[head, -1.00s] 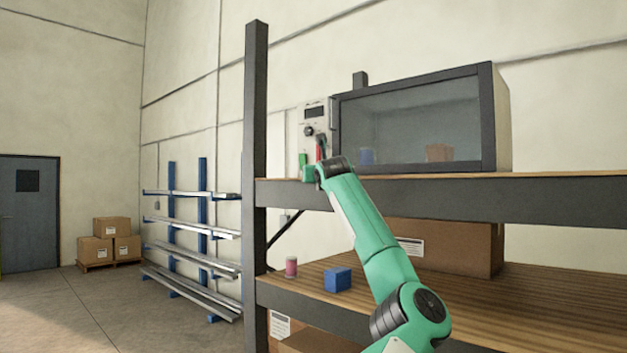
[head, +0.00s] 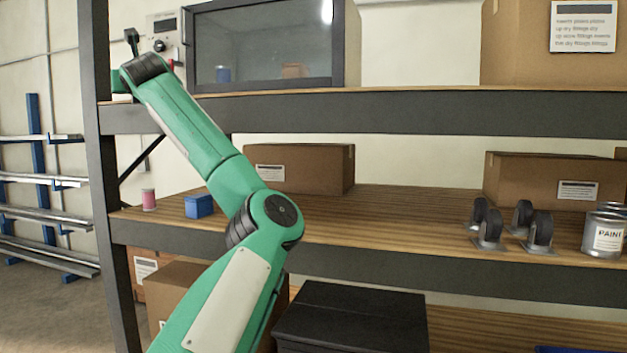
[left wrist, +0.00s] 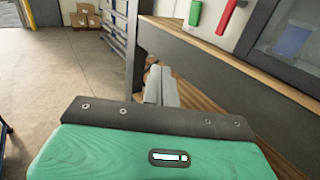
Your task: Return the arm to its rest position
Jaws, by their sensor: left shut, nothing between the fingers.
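My left arm, green with dark joints, rises from the bottom of the head view to the upper shelf's left end. Its wrist is bent in front of the control panel (head: 167,26) of a dark-framed, glass-fronted cabinet (head: 340,40). My left gripper (left wrist: 160,84) shows in the left wrist view as two grey fingers closed together, with nothing between them. They are apart from the shelf edge beside them. In the head view I cannot make the fingers out. My right gripper is not in view.
A dark upright post (head: 94,170) stands close to my left wrist. The lower shelf (head: 370,205) holds a pink spool (head: 149,200), a blue block (head: 198,206), cardboard boxes (head: 300,168), casters (head: 540,232) and paint cans (head: 603,238). A black box (head: 350,315) stands below.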

